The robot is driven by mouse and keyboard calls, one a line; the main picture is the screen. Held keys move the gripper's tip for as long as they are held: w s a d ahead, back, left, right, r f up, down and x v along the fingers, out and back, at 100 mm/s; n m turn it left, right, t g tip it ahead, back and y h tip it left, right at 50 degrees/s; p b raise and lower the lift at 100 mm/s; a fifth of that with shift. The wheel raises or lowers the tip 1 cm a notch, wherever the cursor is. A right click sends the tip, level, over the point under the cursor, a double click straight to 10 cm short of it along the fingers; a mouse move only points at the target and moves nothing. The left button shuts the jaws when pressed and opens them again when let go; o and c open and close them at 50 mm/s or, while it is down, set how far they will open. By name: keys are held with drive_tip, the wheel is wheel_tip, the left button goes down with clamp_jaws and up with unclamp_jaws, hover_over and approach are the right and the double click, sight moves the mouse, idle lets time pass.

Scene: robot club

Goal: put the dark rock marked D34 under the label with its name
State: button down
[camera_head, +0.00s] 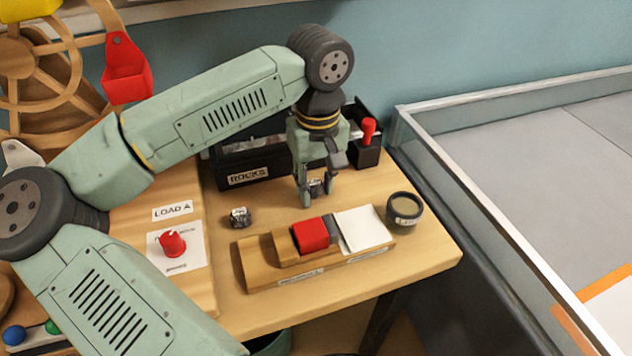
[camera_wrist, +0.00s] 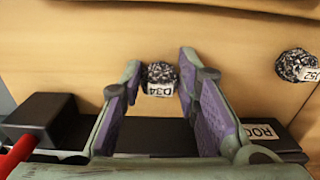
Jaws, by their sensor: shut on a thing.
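My gripper (camera_head: 316,192) points down over the table between the black box and the wooden stand. It is shut on the dark speckled rock D34 (camera_wrist: 161,74), which sits between the fingertips with its white tag facing the wrist camera.
A black box (camera_head: 232,165) labelled ROCKS stands behind my gripper. A block with a red lever (camera_head: 367,155) is beside it. A red block (camera_head: 311,235) and a white pad (camera_head: 364,229) sit on the stand. A round labelled cup (camera_head: 404,210) is to its right.

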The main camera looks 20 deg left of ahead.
drive_tip(key=c, duration=1.2)
unclamp_jaws()
drive_tip(key=shift+f, duration=0.1)
